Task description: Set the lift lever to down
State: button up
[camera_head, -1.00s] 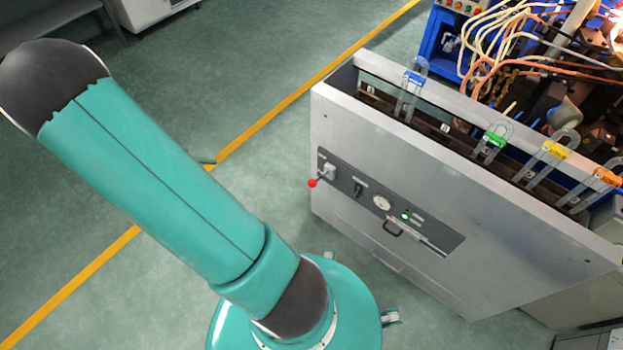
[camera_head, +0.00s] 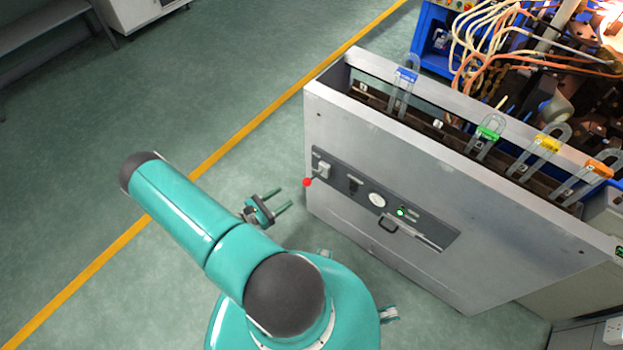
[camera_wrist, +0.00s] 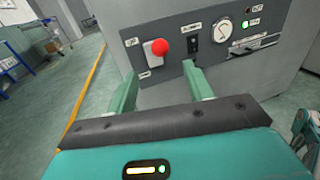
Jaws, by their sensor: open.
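The lift lever is a red ball knob (camera_head: 307,183) on a pale mount at the left end of the dark control strip on the grey cabinet's front. In the wrist view the knob (camera_wrist: 160,46) stands out toward me, over the upper part of its white mount, between a label above left and one below. I cannot tell its exact setting. My gripper (camera_head: 285,199) is open and empty, left of the lever and apart from it. In the wrist view its two fingers (camera_wrist: 160,70) point at the panel, with the knob between and beyond their tips.
Right of the lever are a black switch (camera_head: 354,186), a round gauge (camera_head: 377,200), a green light (camera_head: 400,212) and a handle (camera_head: 388,225). Glass U-tubes with coloured clips stand along the cabinet's top.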

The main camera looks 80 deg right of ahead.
aim_at(306, 183)
jog(key=x, duration=1.3)
jog(key=shift+s+d, duration=0.15)
jog(key=shift+d, duration=0.05)
jog(key=shift+c, duration=0.4)
grip_shut()
